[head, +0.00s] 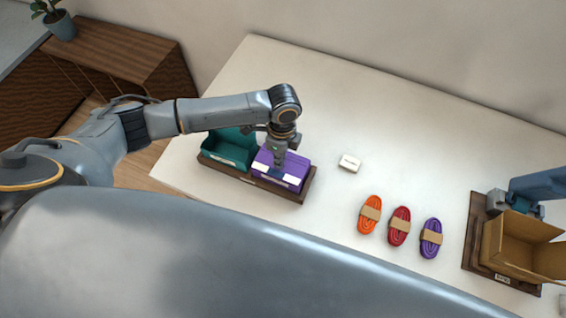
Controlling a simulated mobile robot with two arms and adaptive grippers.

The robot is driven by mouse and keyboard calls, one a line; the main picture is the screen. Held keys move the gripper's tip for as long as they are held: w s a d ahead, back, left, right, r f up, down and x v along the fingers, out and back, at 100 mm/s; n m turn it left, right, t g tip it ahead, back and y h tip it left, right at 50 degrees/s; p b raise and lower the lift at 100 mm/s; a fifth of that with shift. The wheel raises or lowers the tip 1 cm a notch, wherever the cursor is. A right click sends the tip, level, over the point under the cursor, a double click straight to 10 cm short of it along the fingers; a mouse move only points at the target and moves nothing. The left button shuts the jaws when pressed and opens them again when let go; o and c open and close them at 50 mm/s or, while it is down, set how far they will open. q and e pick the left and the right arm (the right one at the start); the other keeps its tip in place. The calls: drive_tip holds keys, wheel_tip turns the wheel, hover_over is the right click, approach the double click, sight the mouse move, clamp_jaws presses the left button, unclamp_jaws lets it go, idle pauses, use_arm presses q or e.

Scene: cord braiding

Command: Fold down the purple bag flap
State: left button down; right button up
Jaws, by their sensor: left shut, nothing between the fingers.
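The purple bag (294,168) stands on the right part of a dark wooden tray (308,190) on the white table. White patches show on its near side. My left gripper (278,163) points down at the purple bag, shut and empty, with its fingertips at the bag's top. I cannot tell whether the fingers touch the flap. The gripper hides part of the bag's top, so the flap's exact position is unclear.
A teal open bag (232,148) stands left of the purple one. A white block (349,163), orange (369,215), red (399,227) and purple (431,238) cord bundles lie to the right. An open cardboard box (520,247) sits at far right. The back table is clear.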

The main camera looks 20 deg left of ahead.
use_arm(q)
drive_tip(key=shift+r, duration=0.15)
wheel_tip(320, 180, up, 3)
drive_tip(key=shift+f+p, duration=0.2)
drive_tip(key=shift+p, duration=1.05)
drive_tip(key=shift+r, duration=2.65)
